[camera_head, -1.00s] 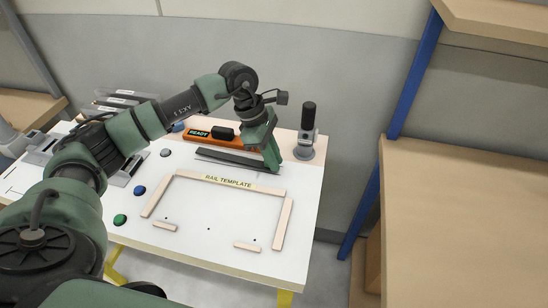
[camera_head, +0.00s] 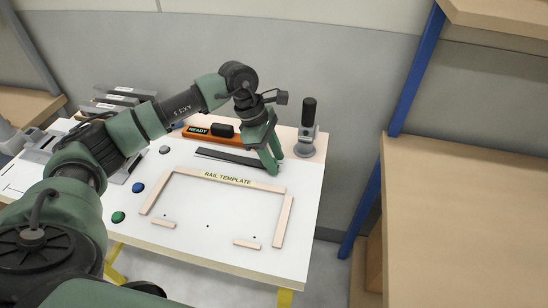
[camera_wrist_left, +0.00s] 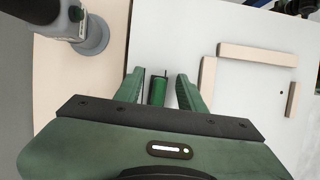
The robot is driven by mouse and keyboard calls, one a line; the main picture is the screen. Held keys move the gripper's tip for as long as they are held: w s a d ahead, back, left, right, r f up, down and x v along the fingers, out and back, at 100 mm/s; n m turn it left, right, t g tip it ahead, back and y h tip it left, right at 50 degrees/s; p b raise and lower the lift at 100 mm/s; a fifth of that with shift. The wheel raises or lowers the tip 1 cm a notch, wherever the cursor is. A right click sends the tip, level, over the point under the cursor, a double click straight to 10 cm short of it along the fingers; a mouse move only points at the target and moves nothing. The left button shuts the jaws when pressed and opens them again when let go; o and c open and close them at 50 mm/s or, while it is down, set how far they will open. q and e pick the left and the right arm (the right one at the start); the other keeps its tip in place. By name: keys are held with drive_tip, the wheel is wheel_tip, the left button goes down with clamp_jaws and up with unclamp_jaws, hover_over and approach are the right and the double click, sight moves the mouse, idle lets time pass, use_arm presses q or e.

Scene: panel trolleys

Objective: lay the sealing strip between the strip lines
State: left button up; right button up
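The sealing strip (camera_head: 228,156) is a long dark bar lying across the white table top behind the rail template. A thin dark strip line (camera_head: 207,158) shows along its near side; the other line is not clear to me. My left gripper (camera_head: 270,162) is at the strip's right end, pointing down, with its two green fingers apart. In the left wrist view my left gripper (camera_wrist_left: 160,82) is open, and a short dark green piece (camera_wrist_left: 157,93) shows between the fingers, touching neither. I cannot tell whether it is the strip's end. My right gripper is not in view.
A grey device with a black handle (camera_head: 307,130) stands just right of the gripper. An orange READY box (camera_head: 207,139) is behind the strip. The wooden rail template (camera_head: 228,179) lies in front. Blue and green buttons (camera_head: 118,217) and grey holders are at left.

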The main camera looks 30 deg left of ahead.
use_arm(q)
drive_tip(key=b+v, duration=0.1)
drive_tip(key=v, duration=0.7)
idle(0.5)
